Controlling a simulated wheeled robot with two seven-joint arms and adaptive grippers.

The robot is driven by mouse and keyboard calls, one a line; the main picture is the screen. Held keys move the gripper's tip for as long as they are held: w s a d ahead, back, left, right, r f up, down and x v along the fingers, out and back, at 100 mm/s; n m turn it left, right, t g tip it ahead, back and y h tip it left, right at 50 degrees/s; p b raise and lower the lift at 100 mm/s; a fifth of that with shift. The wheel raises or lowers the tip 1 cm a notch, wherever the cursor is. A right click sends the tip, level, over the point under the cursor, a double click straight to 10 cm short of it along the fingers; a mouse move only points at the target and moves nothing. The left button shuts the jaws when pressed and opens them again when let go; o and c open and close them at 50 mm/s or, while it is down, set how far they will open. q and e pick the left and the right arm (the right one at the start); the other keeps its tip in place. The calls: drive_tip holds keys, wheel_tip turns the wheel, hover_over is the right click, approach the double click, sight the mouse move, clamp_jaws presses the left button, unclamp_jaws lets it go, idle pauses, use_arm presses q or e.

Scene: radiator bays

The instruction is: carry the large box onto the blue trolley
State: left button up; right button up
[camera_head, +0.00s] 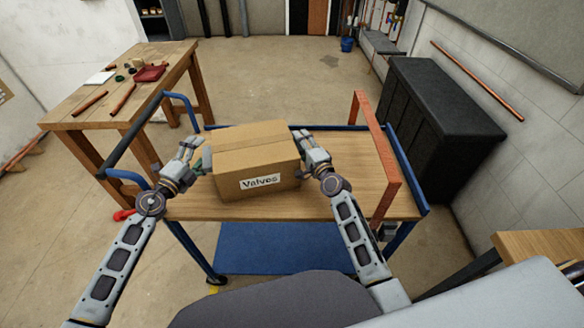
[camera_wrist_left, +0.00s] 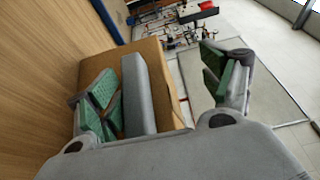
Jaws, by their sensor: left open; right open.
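The large cardboard box (camera_head: 256,158), labelled "Valves", appears to rest on the wooden top of the blue trolley (camera_head: 350,205), left of its middle. My left gripper (camera_head: 187,158) is open beside that side. My right gripper (camera_head: 308,146) is open by the box's right side; contact there cannot be told.
An orange upright frame (camera_head: 376,150) stands at the trolley's right end. A wooden workbench (camera_head: 130,90) with pipes and small parts is at the left. A black cabinet (camera_head: 435,120) stands along the right wall. The floor behind the trolley is clear.

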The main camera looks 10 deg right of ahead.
use_arm(q)
wheel_tip(320, 180, up, 7)
idle(1.2)
use_arm(e)
drive_tip(key=o, duration=0.8)
drive_tip(key=shift+o, duration=0.2)
drive_tip(key=shift+s, duration=0.1)
drive_tip(key=s+d, duration=0.2)
drive_tip(key=s, duration=0.9)
drive_tip(key=shift+s+d, duration=0.15)
drive_tip(key=shift+s, duration=0.1)
use_arm(q)
drive_tip(key=shift+a, duration=0.1)
use_arm(e)
drive_tip(key=shift+f, duration=0.1)
idle(0.5)
